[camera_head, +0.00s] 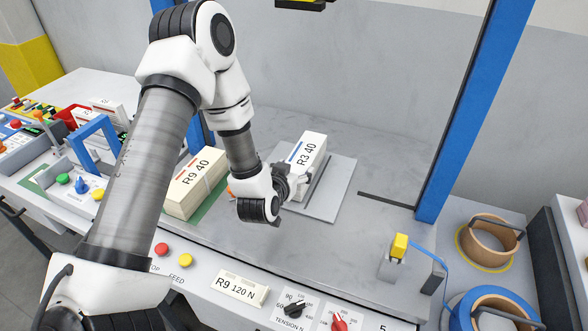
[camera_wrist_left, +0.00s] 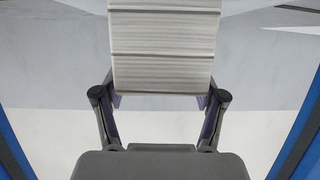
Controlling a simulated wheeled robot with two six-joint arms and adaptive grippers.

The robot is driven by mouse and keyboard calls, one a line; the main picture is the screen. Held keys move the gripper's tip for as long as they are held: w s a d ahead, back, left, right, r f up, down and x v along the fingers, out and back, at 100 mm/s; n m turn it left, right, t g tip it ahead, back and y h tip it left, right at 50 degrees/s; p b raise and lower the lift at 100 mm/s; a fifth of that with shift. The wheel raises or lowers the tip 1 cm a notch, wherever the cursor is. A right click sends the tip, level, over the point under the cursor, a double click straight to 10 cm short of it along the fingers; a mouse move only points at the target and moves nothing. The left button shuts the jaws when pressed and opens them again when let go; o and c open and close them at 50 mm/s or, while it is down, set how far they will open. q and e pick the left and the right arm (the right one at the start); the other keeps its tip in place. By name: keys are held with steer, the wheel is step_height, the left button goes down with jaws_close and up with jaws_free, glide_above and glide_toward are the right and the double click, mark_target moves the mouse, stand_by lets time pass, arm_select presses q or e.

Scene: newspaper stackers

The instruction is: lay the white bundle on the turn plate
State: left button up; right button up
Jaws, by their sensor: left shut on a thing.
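My left gripper (camera_head: 296,183) is shut on the near end of this bundle. In the left wrist view the bundle's layered end (camera_wrist_left: 165,45) sits between my two fingers. The bundle overlaps the left part of the plate. I cannot tell whether its underside touches the plate. The plate's right part is bare, with a dark slot along it. My right gripper is not in view.
A cream bundle (camera_head: 195,182) marked "R9 40" lies on a green mat (camera_head: 209,212) left of the plate. A blue post (camera_head: 470,110) stands to the right.

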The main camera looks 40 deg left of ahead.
arm_select(q)
steer(key=shift+f, duration=0.25)
steer(key=o, duration=1.9)
steer(key=shift+s+f, duration=0.1)
step_height(320, 180, up, 10)
steer(key=shift+r, duration=0.1)
